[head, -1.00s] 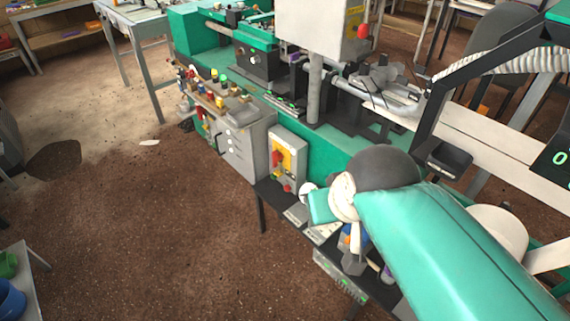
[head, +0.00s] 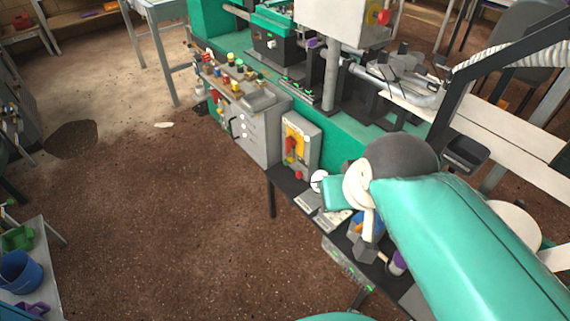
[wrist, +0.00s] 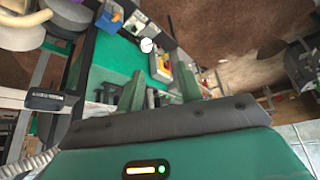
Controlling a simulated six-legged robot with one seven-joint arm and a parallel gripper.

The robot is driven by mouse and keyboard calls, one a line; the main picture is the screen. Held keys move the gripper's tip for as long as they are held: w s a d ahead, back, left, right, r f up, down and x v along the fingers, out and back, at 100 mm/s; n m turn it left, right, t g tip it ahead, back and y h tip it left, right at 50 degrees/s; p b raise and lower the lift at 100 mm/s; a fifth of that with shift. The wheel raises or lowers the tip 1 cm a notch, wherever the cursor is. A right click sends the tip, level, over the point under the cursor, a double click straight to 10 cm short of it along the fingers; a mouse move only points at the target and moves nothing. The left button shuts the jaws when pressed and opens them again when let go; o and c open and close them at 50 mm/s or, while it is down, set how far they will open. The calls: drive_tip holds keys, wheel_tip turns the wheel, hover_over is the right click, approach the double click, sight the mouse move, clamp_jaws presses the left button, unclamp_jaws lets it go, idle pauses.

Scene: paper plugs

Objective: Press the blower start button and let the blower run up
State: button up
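A grey control box (head: 312,150) with a yellow panel and a red switch handle stands on the front side of the long green machine. Small buttons sit below the handle, one of them red (head: 298,175); which one starts the blower cannot be told. The box also shows in the wrist view (wrist: 162,80), tilted, beyond my fingers. My gripper (wrist: 160,84) has two green fingers apart with nothing seen held between them. It is away from the box.
A low dark shelf with small items runs in front of the machine. A side table with a blue bucket (head: 20,272) is at lower left. The brown floor (head: 150,215) between is open.

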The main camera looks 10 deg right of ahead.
clamp_jaws()
idle(1.9)
